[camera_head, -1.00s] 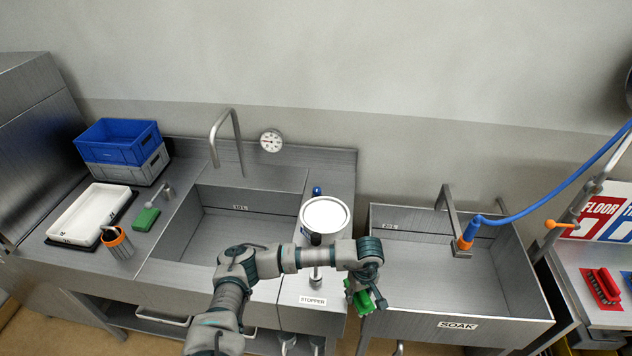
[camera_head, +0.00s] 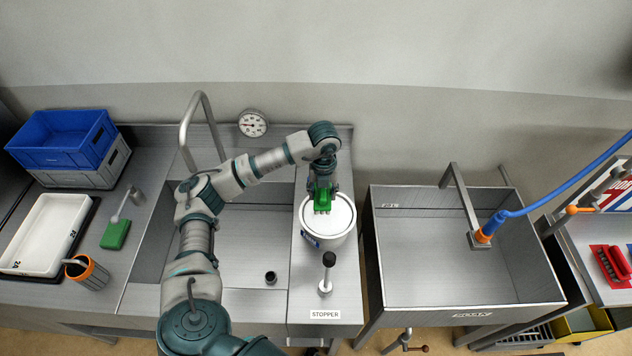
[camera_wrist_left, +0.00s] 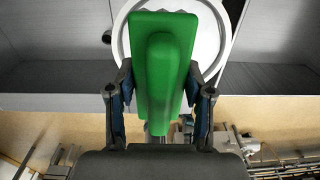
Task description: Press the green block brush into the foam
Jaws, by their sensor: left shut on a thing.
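My left gripper (camera_head: 322,188) is shut on the green block brush (camera_head: 322,201), with the bristles facing down. In the head view the brush is over the white round top of the foam tub (camera_head: 343,218), near its back left part. I cannot tell whether the bristles touch the foam. In the left wrist view the green brush (camera_wrist_left: 160,60) lies between both fingers (camera_wrist_left: 160,100), and the white round tub (camera_wrist_left: 215,40) shows behind it. The arm and gripper hide part of the tub's far rim. My right gripper is not in view.
The tub stands on the narrow deck between the left basin (camera_head: 240,245) and the soak sink (camera_head: 450,255). A stopper lever (camera_head: 326,272) rises in front of it. A tall faucet (camera_head: 190,125) stands behind the left basin. A second green brush (camera_head: 115,234) lies at left.

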